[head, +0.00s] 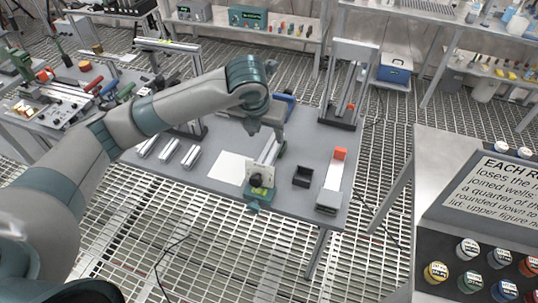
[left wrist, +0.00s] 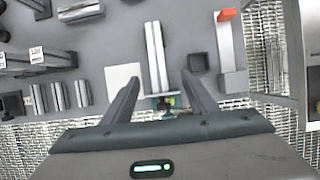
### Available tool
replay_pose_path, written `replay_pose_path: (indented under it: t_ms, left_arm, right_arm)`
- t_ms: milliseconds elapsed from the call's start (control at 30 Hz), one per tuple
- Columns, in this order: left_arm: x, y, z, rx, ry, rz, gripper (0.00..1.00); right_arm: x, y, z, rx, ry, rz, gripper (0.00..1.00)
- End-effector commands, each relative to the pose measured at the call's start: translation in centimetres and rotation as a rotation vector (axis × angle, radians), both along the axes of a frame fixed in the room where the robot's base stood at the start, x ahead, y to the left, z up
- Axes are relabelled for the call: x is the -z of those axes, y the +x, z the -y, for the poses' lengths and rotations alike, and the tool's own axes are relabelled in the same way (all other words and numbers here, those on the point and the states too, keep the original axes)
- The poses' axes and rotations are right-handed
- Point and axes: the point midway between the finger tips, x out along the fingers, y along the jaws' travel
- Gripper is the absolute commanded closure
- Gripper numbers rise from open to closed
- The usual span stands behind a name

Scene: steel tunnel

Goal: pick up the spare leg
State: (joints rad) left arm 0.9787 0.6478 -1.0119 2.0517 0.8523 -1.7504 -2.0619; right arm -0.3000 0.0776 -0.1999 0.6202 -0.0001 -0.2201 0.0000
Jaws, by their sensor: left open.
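Several silver bars lie on the grey workbench (head: 225,190), and I cannot tell for certain which one is the spare leg. A long silver bar (left wrist: 155,52) lies near the bench middle, its near end at a green fixture (head: 258,194); the fixture also shows in the left wrist view (left wrist: 166,102). Short silver bars (head: 168,150) lie side by side to the left; they also show in the left wrist view (left wrist: 59,95). My left gripper (head: 266,138) is open above the long bar, which shows between its fingers (left wrist: 160,78). My right gripper is out of view.
A white sheet (head: 230,167) lies left of the long bar. A small black tray (head: 303,176) and a grey gauge with an orange block (head: 340,154) are to the right. An upright frame (head: 347,85) stands behind. A sign and jars (head: 467,248) are at far right.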

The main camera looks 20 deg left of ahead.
Motion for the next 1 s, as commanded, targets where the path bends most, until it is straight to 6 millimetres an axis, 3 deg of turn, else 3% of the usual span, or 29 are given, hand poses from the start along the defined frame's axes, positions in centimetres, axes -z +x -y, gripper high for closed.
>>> replay_pose_path:
  t_ms: [600, 1000]
  left_arm:
    - [9.1, 3.7, 0.1, -0.001, 0.0, -0.002, 0.47]
    - [9.8, 4.0, 0.0, 0.001, 0.0, 0.0, 0.47]
  right_arm:
    - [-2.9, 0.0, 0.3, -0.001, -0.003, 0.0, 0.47]
    - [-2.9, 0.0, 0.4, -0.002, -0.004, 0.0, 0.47]
